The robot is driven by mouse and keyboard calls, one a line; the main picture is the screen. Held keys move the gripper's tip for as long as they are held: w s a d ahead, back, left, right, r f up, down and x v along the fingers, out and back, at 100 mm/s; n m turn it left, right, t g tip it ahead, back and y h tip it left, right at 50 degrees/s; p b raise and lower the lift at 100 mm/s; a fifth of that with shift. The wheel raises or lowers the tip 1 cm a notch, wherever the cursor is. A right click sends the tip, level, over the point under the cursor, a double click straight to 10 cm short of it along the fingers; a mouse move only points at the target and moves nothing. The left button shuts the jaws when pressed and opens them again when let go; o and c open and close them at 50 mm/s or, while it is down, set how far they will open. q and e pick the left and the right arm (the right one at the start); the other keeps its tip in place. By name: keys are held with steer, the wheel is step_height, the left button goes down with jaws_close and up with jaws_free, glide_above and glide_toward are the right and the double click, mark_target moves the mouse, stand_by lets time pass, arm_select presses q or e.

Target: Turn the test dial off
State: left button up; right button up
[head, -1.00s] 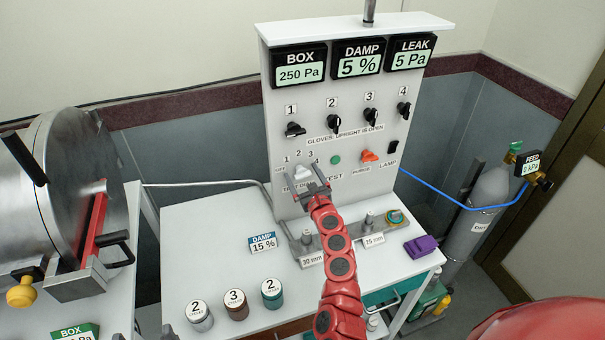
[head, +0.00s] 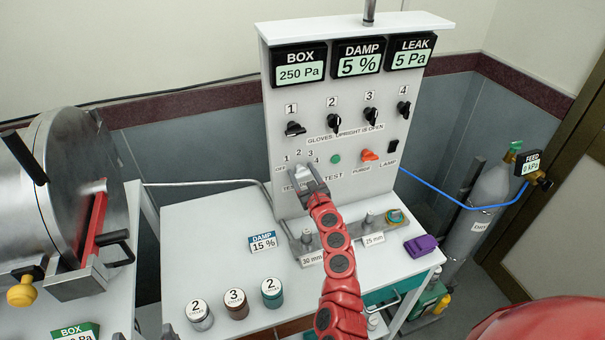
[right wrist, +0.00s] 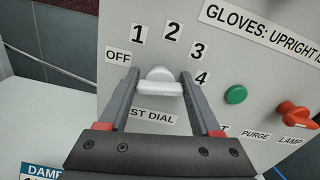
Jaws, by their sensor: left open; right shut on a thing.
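The test dial (right wrist: 158,82) is a white knob on the upright panel, with the labels OFF, 1, 2, 3 and 4 in an arc around it. My right gripper (right wrist: 159,78) is shut on the dial, one finger on each side, with its wrist close in front of the panel. In the head view the right gripper (head: 308,178) hides most of the dial. I cannot tell for sure which label the dial points to. Only the dark tips of my left gripper (head: 144,335) show at the bottom left edge, apart and empty.
An orange purge knob (head: 368,155), a green button (head: 336,159) and several black glove knobs (head: 332,121) are on the panel. Below are a metal rail (head: 345,235), a purple block (head: 420,244) and several lidded jars (head: 236,304). A metal chamber (head: 75,190) stands left.

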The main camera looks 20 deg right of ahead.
steer(key=n+b, duration=0.2)
steer(key=n, duration=0.3)
steer(key=shift+a+f+n, duration=0.1)
steer(key=shift+n, duration=0.3)
steer(key=n+b, duration=0.2)
steer(key=n, duration=0.2)
steer(key=shift+b, duration=0.4)
steer(key=n+b, duration=0.1)
steer(key=n, duration=0.1)
steer(key=n+b, duration=0.1)
steer(key=n, duration=0.1)
steer(key=shift+a+f, duration=0.1)
steer(key=shift+f, duration=0.1)
steer(key=n+b, duration=0.4)
steer(key=shift+f+n, duration=0.2)
steer(key=shift+n, duration=0.1)
steer(key=n+b, duration=0.9)
steer(key=b, duration=0.2)
steer(key=shift+f+n, duration=0.2)
steer(key=shift+n, duration=0.2)
steer(key=n+b, duration=0.3)
steer(key=shift+d+r, duration=0.1)
steer(key=shift+d, duration=0.1)
steer(key=shift+r+n+b, duration=0.1)
steer(key=shift+n+b, duration=0.25)
steer(key=shift+n, duration=0.05)
